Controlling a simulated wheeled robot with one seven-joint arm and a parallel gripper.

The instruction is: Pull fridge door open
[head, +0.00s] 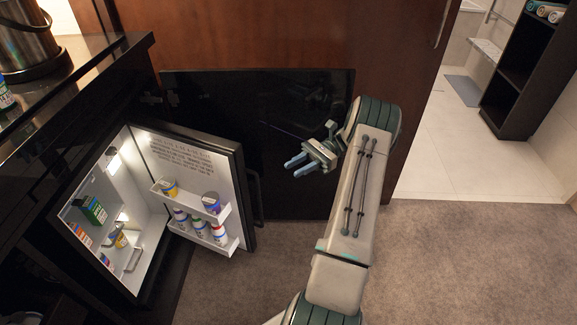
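The small fridge (150,225) at the left stands open, its lit white interior showing. Its door (240,165) is swung out to the right, with its inner side and shelves facing the camera. A dark bar handle (257,198) runs along the door's free edge. My gripper (293,169) is to the right of the handle and apart from it. Its two blue fingers are spread and point left, with nothing between them. The door's outer face is hidden.
A black panel (310,110) stands behind the fridge door and my gripper. Cans and small bottles sit on the door shelves (225,218). A dark counter (85,75) overhangs the left. Carpet (460,260) is clear at right.

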